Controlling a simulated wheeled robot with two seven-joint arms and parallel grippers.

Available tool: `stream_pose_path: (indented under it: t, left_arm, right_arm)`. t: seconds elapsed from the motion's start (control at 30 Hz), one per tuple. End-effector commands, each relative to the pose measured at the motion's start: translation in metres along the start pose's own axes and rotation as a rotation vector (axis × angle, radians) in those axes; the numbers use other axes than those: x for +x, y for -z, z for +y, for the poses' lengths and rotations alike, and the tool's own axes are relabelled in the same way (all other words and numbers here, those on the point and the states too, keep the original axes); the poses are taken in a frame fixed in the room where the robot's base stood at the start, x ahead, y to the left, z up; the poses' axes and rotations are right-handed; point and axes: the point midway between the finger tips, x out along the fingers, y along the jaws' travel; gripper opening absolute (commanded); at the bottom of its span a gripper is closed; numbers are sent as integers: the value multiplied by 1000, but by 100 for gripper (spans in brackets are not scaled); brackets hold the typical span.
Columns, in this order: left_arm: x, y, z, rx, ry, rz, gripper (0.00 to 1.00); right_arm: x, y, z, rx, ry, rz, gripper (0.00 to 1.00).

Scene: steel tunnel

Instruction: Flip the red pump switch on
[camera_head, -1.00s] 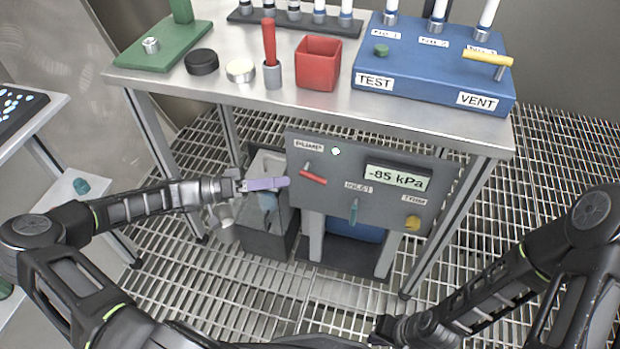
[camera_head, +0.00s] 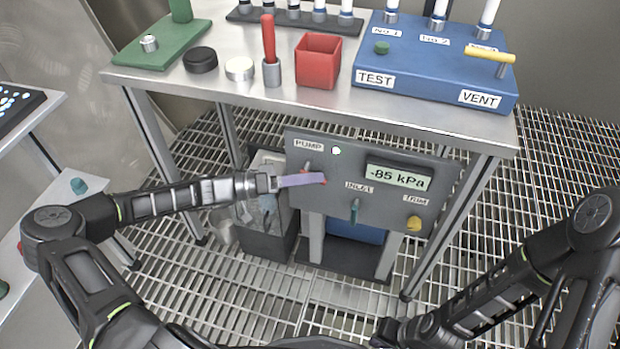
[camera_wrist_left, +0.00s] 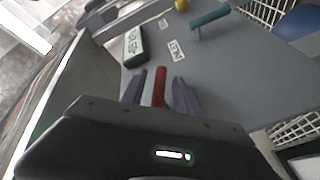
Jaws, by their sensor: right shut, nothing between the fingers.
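The red pump switch (camera_wrist_left: 158,88) is a small lever on the grey panel (camera_head: 440,180), under the PUMP label (camera_head: 309,145). In the head view only its red tip (camera_head: 323,181) shows past my fingers. My left gripper (camera_head: 302,180) is at the panel with its purple fingers around the lever. In the left wrist view the lever stands between the two fingers, with a visible gap on the right side, so the jaws (camera_wrist_left: 162,92) look open. My right gripper (camera_head: 388,332) is low at the bottom of the head view, away from the panel, and shut.
The panel also has a teal INLET lever (camera_head: 354,211), a yellow TRIM knob (camera_head: 414,223), a lit lamp (camera_head: 336,151) and a display (camera_head: 398,177) reading -85 kPa. The steel bench (camera_head: 240,94) overhangs above. A dark bin (camera_head: 268,245) stands below my left gripper.

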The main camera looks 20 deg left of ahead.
Motion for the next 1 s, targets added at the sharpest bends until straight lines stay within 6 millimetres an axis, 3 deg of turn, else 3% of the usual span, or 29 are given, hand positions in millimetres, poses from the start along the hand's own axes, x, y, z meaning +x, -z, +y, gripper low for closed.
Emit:
stream_pose_path:
  t: [0.1, 0.53, 1.0]
  left_arm:
    - [0, 0, 0, 0, 0, 0, 35]
    - [-1, 0, 0, 0, 0, 0, 0]
    - [0, -2, -1, -18, -30, 22, 0]
  right_arm:
    - [0, 0, 0, 0, 0, 0, 0]
    - [0, 0, 0, 0, 0, 0, 0]
    - [4, 0, 2, 0, 0, 1, 0]
